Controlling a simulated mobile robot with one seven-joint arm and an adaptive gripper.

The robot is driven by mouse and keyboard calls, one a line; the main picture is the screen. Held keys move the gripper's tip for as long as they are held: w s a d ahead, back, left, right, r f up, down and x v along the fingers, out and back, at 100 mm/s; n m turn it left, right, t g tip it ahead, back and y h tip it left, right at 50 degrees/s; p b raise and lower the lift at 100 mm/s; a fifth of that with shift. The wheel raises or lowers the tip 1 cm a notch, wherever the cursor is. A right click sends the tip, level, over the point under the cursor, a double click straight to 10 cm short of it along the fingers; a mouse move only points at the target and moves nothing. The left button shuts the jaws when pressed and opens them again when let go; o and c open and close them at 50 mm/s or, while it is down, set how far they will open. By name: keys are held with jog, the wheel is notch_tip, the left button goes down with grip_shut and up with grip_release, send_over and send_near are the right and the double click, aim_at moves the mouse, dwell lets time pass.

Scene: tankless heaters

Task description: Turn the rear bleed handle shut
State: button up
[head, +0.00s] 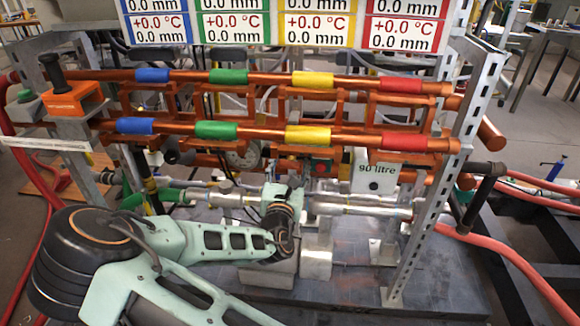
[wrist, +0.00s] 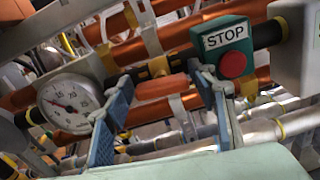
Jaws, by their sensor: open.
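A short orange-red handle (wrist: 163,86) lies crosswise in the middle of the wrist view, beside a yellow fitting on a dark pipe. It looks like the bleed handle, but I cannot tell front from rear. My gripper (wrist: 160,100) is open, with one blue-grey finger to the left of the handle and the other to its right. The fingertips are close to the handle's ends; I cannot tell whether they touch it. In the head view my arm's wrist (head: 283,212) reaches to the lower pipes, and the fingers and handle are not clearly visible.
A round gauge (wrist: 68,103) is left of the fingers. A green box with a red STOP button (wrist: 232,65) is close to the right finger. Copper pipes with coloured bands (head: 313,80) run above my wrist. A slotted metal post (head: 432,220) stands at right.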

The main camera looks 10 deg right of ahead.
jog(key=shift+w, duration=0.15)
jog(key=shift+c, duration=0.2)
jog(key=c, duration=0.8)
jog(key=shift+c, duration=0.2)
